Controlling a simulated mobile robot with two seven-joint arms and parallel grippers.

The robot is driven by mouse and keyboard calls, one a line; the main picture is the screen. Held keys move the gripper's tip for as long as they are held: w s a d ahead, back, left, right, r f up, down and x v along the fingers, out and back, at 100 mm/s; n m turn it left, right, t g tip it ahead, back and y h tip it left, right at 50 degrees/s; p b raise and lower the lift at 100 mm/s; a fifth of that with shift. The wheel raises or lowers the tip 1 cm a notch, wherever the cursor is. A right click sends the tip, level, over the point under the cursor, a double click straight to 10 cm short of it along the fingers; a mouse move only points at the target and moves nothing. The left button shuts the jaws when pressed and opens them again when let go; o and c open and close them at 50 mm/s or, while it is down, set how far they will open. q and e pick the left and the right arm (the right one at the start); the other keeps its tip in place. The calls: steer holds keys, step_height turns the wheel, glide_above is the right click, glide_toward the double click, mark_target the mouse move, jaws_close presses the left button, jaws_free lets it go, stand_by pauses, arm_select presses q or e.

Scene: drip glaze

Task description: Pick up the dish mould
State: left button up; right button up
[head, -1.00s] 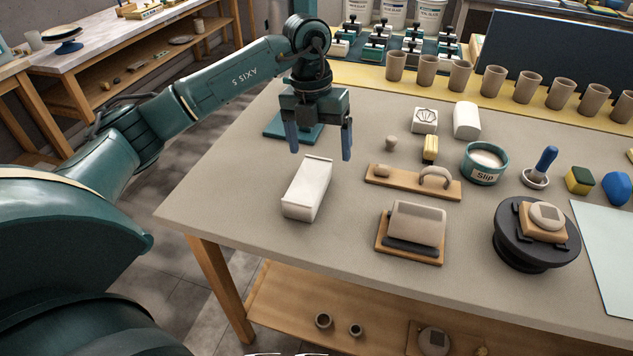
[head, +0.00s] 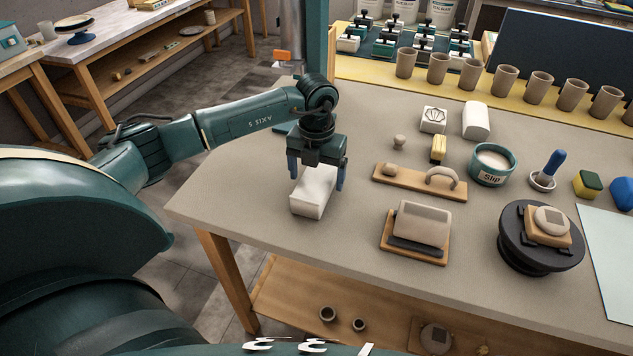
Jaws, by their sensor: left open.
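The dish mould (head: 308,205) appears to be the long white block lying on the left part of the grey table. My left gripper (head: 317,178) is open and points down over it. One blue finger shows on each side of the block's far part, and the palm hides its far end. I cannot tell whether the fingers touch it. My right gripper is not in view.
A wooden board with a handle (head: 425,190) and a board with a clay slab piece (head: 421,225) stand to the right. Farther right are a slip tub (head: 491,178) and a dark turntable (head: 523,260). A row of cups (head: 438,69) stands behind. The table's left front corner is clear.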

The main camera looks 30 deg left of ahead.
arm_select(q)
steer(key=shift+f, duration=0.65)
steer(key=shift+c, duration=0.5)
steer(key=c, duration=1.4)
steer(key=shift+r, duration=0.1)
steer(key=shift+w, duration=0.1)
